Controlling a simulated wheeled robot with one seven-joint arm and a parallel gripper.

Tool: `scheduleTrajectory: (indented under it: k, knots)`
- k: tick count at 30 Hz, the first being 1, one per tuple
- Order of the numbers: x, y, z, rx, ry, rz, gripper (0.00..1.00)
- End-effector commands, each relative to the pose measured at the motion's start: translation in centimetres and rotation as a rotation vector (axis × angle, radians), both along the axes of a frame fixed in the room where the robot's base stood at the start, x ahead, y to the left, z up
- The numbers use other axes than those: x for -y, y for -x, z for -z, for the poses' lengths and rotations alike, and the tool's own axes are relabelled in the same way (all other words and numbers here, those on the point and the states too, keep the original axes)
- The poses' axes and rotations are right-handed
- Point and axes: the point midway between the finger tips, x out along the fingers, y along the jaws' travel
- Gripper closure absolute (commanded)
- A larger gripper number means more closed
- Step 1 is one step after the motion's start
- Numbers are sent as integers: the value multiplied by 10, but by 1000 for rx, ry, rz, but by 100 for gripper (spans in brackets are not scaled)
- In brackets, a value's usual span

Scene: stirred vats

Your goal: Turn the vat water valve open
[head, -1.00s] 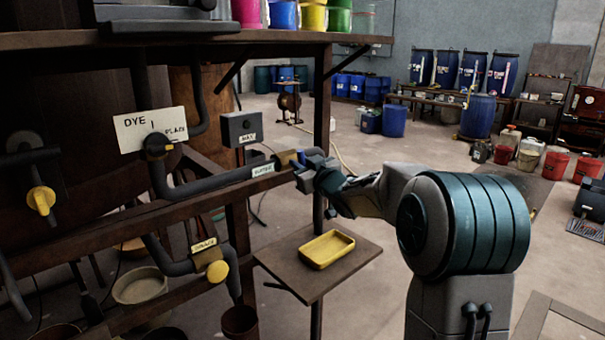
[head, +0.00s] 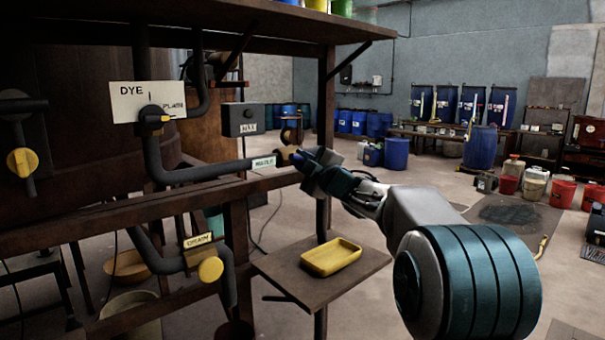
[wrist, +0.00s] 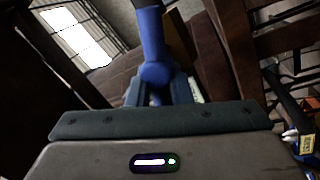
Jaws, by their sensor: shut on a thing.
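The water valve sits at the end of the dark labelled pipe (head: 212,171), in front of the wooden frame. Its blue handle (wrist: 153,45) shows large in the wrist view, with a rounded hub and a bar running up. In the head view only a small blue part of the handle (head: 299,160) shows, beside the brass valve body (head: 283,156). My gripper (head: 312,170) reaches it from the right and is shut on the handle. In the wrist view the fingers (wrist: 158,92) meet the lower part of the handle. The exact grip is partly hidden by the gripper body.
A yellow tray (head: 330,257) lies on a small shelf below my gripper. A wooden post (head: 325,120) stands close behind.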

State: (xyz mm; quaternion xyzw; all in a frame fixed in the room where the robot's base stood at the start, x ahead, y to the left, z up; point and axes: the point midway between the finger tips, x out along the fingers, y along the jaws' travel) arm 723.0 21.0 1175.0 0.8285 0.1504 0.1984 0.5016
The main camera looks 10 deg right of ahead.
Motion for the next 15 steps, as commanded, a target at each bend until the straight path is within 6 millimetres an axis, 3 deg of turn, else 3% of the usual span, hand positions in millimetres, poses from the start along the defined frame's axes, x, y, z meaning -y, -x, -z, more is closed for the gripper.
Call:
scheduleTrajectory:
  k: [1, 15]
  knots:
    - [0, 0, 7, 21, 37, 1, 100]
    - [0, 0, 8, 190, 310, 1, 100]
